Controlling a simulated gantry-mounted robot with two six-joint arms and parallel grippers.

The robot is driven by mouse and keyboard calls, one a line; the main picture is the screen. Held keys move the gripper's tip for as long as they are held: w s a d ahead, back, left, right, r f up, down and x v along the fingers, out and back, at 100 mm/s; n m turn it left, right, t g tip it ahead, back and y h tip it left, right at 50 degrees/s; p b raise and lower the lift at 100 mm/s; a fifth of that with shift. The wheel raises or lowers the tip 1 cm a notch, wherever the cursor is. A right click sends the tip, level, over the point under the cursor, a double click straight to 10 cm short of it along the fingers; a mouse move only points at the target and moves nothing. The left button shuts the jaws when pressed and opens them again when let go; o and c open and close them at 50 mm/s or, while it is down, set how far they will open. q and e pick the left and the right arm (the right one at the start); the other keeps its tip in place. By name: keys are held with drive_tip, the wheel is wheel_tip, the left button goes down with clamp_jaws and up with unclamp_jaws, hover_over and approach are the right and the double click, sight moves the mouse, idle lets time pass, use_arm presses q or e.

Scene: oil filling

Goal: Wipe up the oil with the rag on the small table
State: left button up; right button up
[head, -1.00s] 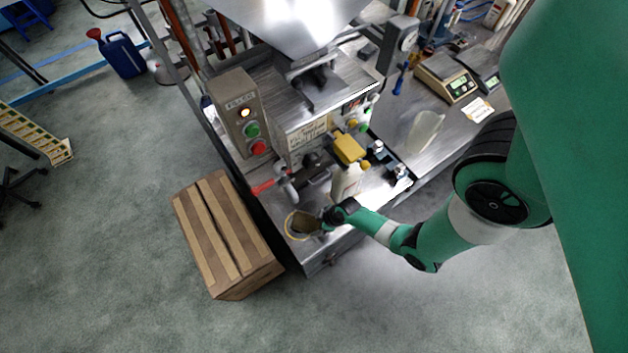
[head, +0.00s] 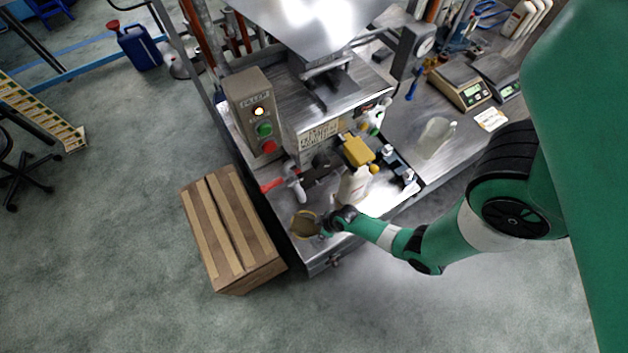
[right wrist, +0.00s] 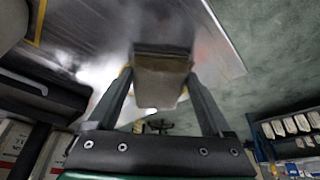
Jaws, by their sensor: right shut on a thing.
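My right gripper (head: 326,226) is low over the front left corner of the metal machine table (head: 328,246). In the right wrist view the gripper (right wrist: 158,78) is shut on a folded grey-tan rag (right wrist: 162,82), held between its fingers close to the metal top. In the head view a yellow-brown rounded patch (head: 296,224), apparently the oil, lies on the metal by the fingertips. The rag and patch are hard to tell apart there, and contact with the metal is unclear. My left gripper is not in view.
A cream bottle (head: 353,186) stands just behind my right wrist. A red-handled valve (head: 283,182) is behind the patch. A control box (head: 252,112) stands at the back left. A cardboard box (head: 232,230) sits on the floor left of the table. A clear jug (head: 435,137) and scales (head: 461,86) are further right.

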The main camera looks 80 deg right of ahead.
drive_tip(key=shift+r, duration=0.1)
drive_tip(key=s+a+r+p, duration=0.1)
drive_tip(key=p, duration=0.1)
drive_tip(key=s+a+r+p, duration=0.1)
drive_tip(key=r+p, duration=0.1)
drive_tip(key=s+a+r+p, duration=0.1)
drive_tip(key=r+p, duration=0.1)
drive_tip(key=shift+a, duration=0.3)
drive_tip(key=shift+s+a, duration=0.1)
drive_tip(key=shift+a, duration=0.05)
